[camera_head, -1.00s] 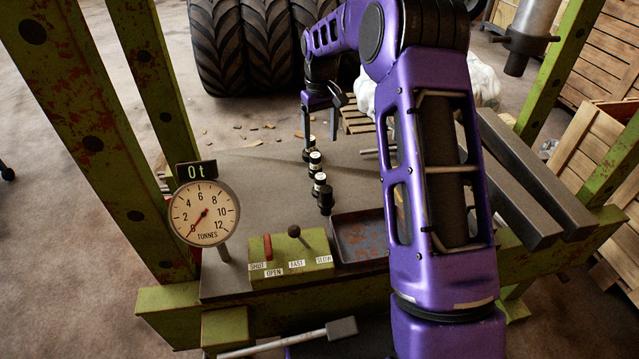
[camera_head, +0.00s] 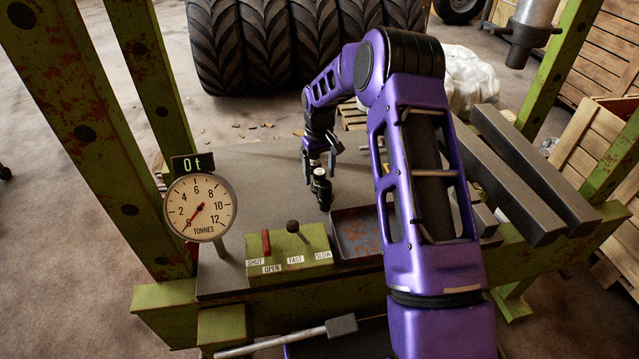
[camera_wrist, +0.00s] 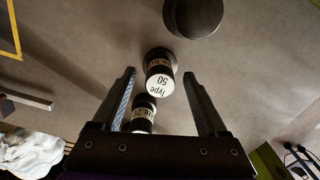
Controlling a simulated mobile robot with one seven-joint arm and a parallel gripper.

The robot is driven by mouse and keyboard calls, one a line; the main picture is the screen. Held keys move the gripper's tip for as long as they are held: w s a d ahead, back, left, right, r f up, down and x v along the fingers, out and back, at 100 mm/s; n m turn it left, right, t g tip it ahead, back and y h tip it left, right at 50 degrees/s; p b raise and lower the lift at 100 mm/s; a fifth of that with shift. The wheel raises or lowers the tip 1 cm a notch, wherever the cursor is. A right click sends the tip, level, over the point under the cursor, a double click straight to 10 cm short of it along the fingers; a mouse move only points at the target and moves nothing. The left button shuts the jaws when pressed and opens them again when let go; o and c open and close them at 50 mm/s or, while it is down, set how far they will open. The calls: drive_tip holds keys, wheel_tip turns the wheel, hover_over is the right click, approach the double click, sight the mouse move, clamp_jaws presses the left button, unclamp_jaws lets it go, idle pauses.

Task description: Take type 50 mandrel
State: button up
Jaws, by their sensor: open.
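The type 50 mandrel (camera_wrist: 159,82) is a short black cylinder with a white end marked "Type 50". In the wrist view it appears between my gripper's fingertips (camera_wrist: 158,73), with space on both sides. My gripper is open and holds nothing. A second mandrel with a white label (camera_wrist: 143,112) appears closer to the palm; its number is hard to read. A plain dark round piece (camera_wrist: 193,14) lies beyond the fingertips. In the head view my gripper (camera_head: 319,166) points down over the mandrel row, hiding part of it; a labelled mandrel (camera_head: 320,181) and a dark one (camera_head: 325,199) show below it.
A rusty tray (camera_head: 355,235) is right of the row. A green lever box (camera_head: 290,250) and a dial gauge (camera_head: 201,208) reading 0t stand in front. Green press posts (camera_head: 150,90) flank the bench. The grey bench top (camera_head: 240,170) left of the row is clear.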

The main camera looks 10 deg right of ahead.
drive_tip(key=shift+f, duration=0.3)
clamp_jaws()
drive_tip(key=shift+r, duration=0.15)
idle(1.1)
